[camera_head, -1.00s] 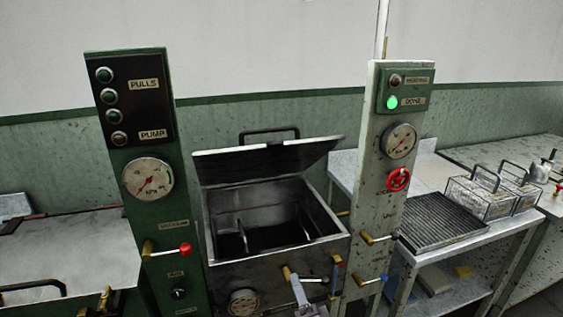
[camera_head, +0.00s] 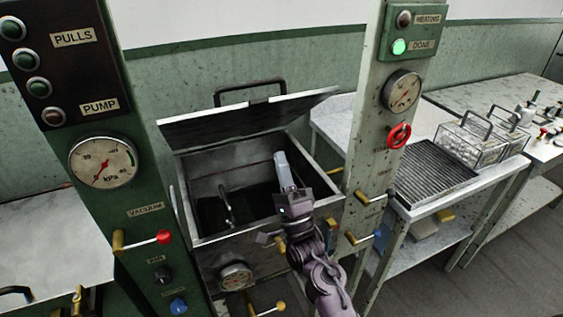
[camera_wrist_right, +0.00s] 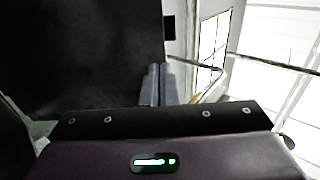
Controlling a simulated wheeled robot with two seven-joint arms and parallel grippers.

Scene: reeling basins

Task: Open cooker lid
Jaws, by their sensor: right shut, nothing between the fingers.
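The cooker (camera_head: 207,262) stands between two instrument posts in the head view. Its lid (camera_head: 240,117) is raised and tilted back, with a black handle (camera_head: 250,88) along its far edge. The basin below is uncovered and its dark inside shows. My right gripper (camera_head: 281,157) is over the basin opening, below the lid, with its fingers together and nothing between them. In the right wrist view the closed fingers (camera_wrist_right: 158,84) show beside a large dark surface, which I take to be the lid. I cannot tell whether they touch it. My left gripper is not in view.
The green post (camera_head: 150,235) with gauge and red-knobbed lever is on the left. The pale post (camera_head: 372,150) with a lit green lamp, red valve wheel (camera_head: 399,136) and levers is on the right. A bench (camera_head: 470,200) holds a ribbed tray and wire baskets (camera_head: 470,140).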

